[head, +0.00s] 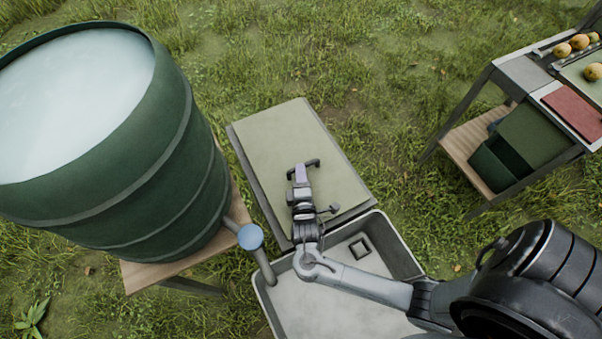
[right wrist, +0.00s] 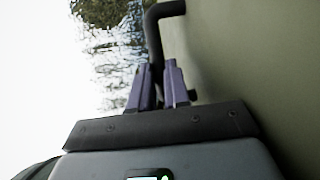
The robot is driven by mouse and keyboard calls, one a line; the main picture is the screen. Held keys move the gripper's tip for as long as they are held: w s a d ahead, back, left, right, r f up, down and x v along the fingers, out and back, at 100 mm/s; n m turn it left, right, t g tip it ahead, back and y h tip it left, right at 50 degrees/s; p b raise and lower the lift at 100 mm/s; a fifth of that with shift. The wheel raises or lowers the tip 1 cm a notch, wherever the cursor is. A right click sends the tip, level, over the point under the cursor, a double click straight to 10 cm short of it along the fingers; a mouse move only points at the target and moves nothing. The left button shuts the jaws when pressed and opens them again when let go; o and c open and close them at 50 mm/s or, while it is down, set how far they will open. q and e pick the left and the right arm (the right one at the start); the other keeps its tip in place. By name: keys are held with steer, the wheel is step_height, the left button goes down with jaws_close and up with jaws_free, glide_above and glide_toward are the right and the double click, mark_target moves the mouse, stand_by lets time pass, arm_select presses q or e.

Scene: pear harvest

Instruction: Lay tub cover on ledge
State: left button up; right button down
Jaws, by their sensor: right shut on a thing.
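The tub cover (head: 275,145) is a flat, pale green panel with a dark bar handle (right wrist: 157,45). My right gripper (head: 301,170) is shut on this handle; its purple fingers (right wrist: 158,85) close around the bar in the right wrist view. In that view the cover's green face (right wrist: 270,60) fills the right side. The open grey tub (head: 400,245) lies just below the cover in the head view, with pale contents or floor. A grey border (head: 243,165) shows along the cover's left side; I cannot tell whether it is the ledge or the cover's rim. My left gripper is not in view.
A large green barrel (head: 190,150) of pale liquid stands on a wooden stand (head: 150,275) at left. A blue-capped pipe (head: 250,237) reaches toward the tub's left rim. A table (head: 522,75) with pears and a dark green crate (head: 490,165) are at right. Grass lies between.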

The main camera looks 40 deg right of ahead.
steer(key=shift+f, duration=0.1)
steer(key=shift+a+f, duration=0.1)
steer(key=shift+f, duration=0.15)
stand_by(0.5)
steer(key=c, duration=1)
jaws_free()
steer(key=shift+f, duration=0.15)
